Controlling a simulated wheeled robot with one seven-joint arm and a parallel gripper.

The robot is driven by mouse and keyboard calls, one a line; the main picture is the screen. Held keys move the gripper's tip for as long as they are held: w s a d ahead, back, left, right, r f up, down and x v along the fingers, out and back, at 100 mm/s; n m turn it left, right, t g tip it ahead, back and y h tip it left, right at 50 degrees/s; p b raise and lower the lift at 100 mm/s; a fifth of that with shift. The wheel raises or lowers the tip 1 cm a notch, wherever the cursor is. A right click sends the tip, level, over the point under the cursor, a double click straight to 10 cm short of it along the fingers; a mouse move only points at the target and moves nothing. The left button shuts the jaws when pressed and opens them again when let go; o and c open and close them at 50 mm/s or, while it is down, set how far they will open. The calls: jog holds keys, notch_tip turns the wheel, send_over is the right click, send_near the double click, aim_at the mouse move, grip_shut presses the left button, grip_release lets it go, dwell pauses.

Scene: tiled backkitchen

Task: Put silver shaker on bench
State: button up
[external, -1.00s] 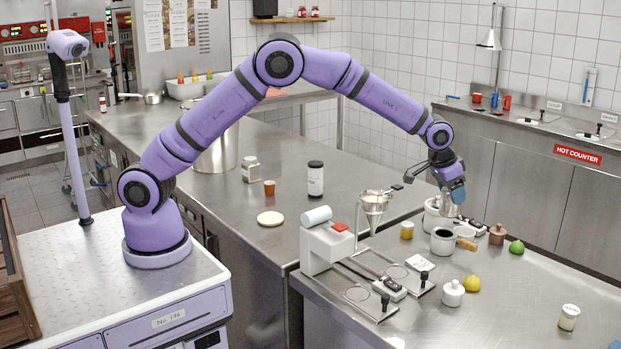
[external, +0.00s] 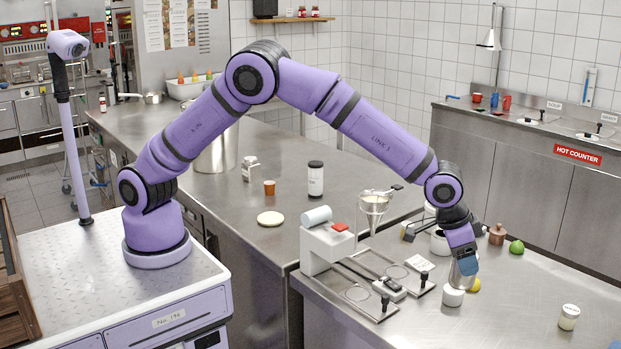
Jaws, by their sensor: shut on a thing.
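The silver shaker (external: 460,276) is a small metallic cup held in my gripper (external: 464,262), which points down at the right of the external view. My gripper is shut on it. The shaker is in front of the dark-topped pots, just behind and above a small white lidded pot (external: 453,296). I cannot tell whether its lower end touches anything, since the white pot overlaps it. The steel bench (external: 520,305) spreads below and to the right, with a broad bare area.
A yellow lemon (external: 474,285) lies just right of the white pot. A lime (external: 516,247) and a copper-coloured pot (external: 497,234) stand behind. A white jar (external: 568,317) is near the right edge. A dispenser stand (external: 330,243) with a funnel (external: 373,207) stands left.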

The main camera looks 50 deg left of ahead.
notch_tip(320, 180, down, 12)
jog(key=shift+r, duration=0.15)
dwell(0.5)
jog(key=shift+f, duration=0.2)
jog(key=o, duration=1)
jog(key=shift+r, duration=0.1)
